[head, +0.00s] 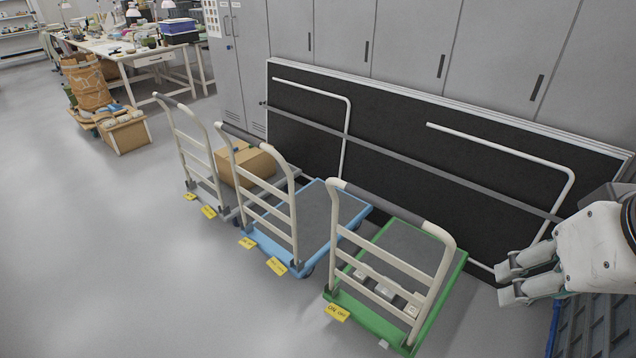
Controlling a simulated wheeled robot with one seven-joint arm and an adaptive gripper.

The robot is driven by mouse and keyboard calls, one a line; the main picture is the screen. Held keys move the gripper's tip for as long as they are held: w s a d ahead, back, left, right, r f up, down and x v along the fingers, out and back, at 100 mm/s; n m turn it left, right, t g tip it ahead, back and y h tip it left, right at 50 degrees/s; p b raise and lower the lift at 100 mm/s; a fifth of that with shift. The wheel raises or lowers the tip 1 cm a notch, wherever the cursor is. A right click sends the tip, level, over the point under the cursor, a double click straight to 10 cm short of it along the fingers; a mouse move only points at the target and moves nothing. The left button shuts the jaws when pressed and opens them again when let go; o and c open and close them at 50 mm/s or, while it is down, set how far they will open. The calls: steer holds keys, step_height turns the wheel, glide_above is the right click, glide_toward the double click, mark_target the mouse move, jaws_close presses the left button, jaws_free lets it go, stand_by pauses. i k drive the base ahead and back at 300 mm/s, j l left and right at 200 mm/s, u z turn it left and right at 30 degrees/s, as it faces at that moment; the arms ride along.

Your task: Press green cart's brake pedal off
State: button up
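The green cart (446,295) stands in the lower middle of the head view, with a grey deck and a pale tubular handle with a dark grip. A yellow pedal plate (338,312) marked ON and OFF sits low at its handle end, near the left corner. A small pale piece (384,343) shows farther right along the same edge; I cannot tell what it is. Which way the pedal is set is too small to tell. My gripper (506,284) is at the right, beyond the cart's right side and apart from it. Its two grey fingers are parted and empty.
A blue cart (348,206) and a grey cart (286,180) bearing a cardboard box (246,164) stand to the left, with yellow plates too. A black panel (400,160) leans on grey lockers behind. A blue crate (590,325) is below my gripper. Floor is clear at left and front.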

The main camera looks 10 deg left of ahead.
mark_target(333, 309)
steer(key=u, duration=0.4)
steer(key=i+z, duration=0.15)
steer(key=z, duration=1.35)
steer(key=u, duration=1.3)
steer(key=i+l+u, duration=0.1)
steer(key=l+u, duration=0.4)
steer(key=l, duration=0.25)
